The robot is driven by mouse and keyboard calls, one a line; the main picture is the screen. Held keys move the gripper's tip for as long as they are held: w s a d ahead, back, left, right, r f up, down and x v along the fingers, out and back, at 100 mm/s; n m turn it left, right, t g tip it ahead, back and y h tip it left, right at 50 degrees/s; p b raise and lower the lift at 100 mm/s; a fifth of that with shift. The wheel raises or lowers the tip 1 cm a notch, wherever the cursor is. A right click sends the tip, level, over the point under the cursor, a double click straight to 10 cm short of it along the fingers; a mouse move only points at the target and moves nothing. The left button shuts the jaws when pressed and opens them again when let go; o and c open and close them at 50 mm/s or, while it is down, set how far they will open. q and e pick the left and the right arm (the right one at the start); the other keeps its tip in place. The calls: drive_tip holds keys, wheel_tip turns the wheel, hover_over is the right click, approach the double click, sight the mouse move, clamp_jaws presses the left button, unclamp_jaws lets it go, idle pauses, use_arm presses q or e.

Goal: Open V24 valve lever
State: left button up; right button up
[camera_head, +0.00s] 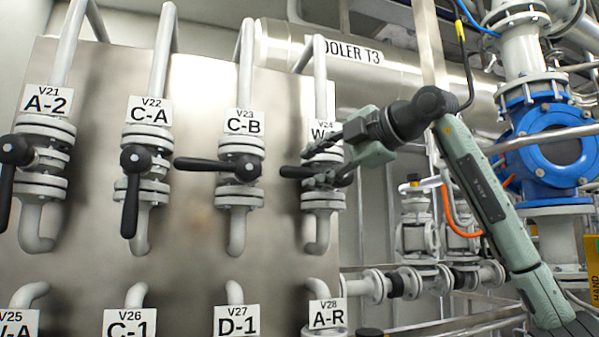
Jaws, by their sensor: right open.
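The V24 valve, under a white label (322,131) partly hidden by my gripper, is on the right side of the steel panel. Its black lever (292,172) points left, roughly horizontal. My right gripper (309,167) comes in from the right and is open, with one finger above and one below the lever's line. Whether a finger touches the lever I cannot tell. The gripper hides much of the valve's hub. My left gripper is not in view.
The V23 lever (210,165) also points left, close beside V24. The V22 lever (130,205) and V21 lever (7,190) hang down. Below is the V28 label (326,314). A blue valve body (548,150) and pipes stand at the right, behind my arm.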

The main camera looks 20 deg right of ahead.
sight(304, 171)
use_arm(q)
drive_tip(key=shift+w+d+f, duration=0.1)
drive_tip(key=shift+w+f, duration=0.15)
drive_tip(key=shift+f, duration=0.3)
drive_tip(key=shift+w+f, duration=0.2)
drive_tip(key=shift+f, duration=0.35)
use_arm(e)
drive_tip(key=shift+x, duration=2.2)
drive_tip(key=c, duration=0.9)
clamp_jaws()
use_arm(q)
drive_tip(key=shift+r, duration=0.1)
